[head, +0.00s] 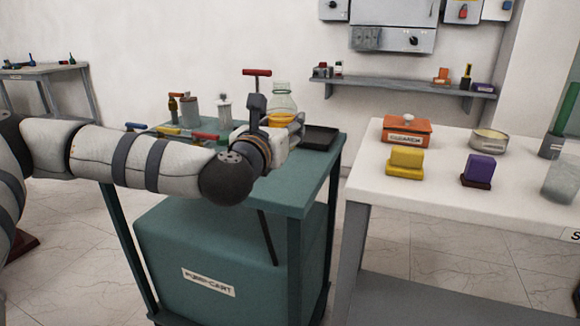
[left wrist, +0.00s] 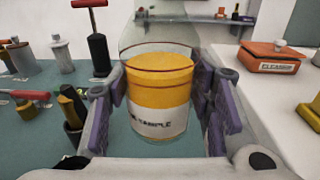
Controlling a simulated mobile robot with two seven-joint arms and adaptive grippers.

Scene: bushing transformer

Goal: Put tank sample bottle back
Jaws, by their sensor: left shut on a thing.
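The tank sample bottle (left wrist: 160,95) is clear with amber liquid and a white label partly reading "SAMPLE". It stands upright between the purple-grey finger pads of my left gripper (left wrist: 160,110), which is shut on it. In the head view the bottle's clear top (head: 283,97) shows above my left gripper (head: 283,130), over the teal pump cart (head: 315,190). My wrist hides the bottle's lower part there. I cannot tell whether its base touches the cart top. My right gripper is not in view.
A black tray (head: 320,137) lies at the cart's right rear. Red-handled fittings and metal cylinders (head: 191,108) stand on the cart left of the bottle. The white table (head: 450,175) at right holds an orange cleaner box (head: 407,130), yellow and purple blocks, and a tin.

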